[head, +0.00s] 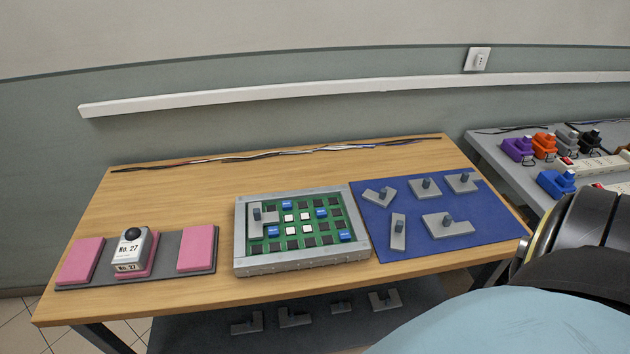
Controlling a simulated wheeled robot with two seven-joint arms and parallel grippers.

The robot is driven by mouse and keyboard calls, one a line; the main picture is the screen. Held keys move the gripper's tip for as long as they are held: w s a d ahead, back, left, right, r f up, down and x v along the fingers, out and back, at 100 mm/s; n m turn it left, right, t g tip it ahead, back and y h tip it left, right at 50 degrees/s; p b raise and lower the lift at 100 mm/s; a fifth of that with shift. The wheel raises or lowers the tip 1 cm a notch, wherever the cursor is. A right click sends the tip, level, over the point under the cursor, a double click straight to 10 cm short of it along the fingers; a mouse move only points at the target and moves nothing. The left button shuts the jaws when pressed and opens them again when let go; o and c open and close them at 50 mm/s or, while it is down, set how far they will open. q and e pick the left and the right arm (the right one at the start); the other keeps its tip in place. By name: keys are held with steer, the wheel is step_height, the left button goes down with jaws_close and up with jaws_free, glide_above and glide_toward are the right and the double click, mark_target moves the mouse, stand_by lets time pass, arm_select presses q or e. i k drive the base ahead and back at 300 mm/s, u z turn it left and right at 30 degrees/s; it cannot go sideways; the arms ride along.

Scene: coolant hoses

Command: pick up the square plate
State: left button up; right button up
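The square plate (420,193) is a small grey plate with a dark upright knob. It lies flat at the back middle of the blue mat (375,245), on the right part of the wooden table. Other grey knobbed plates lie around it: an angled plate (372,197), a plate at the back right (467,187), a straight bar (397,241) and a larger notched plate (438,231). Neither of my grippers is in view.
A grey-framed green board (327,238) with black, white and blue blocks holds another grey plate (254,228). Pink pads (197,248) and a "No. 27" device stand left. Cables lie along the back. More plates lie on the lower shelf. Colored connectors occupy the grey table at right.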

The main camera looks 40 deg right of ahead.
mark_target(424, 188)
steer(key=k, duration=0.15)
steer(key=z, duration=1.4)
steer(key=i, duration=0.55)
steer(key=u, duration=2.95)
steer(key=k, duration=1.65)
steer(key=z, duration=1.15)
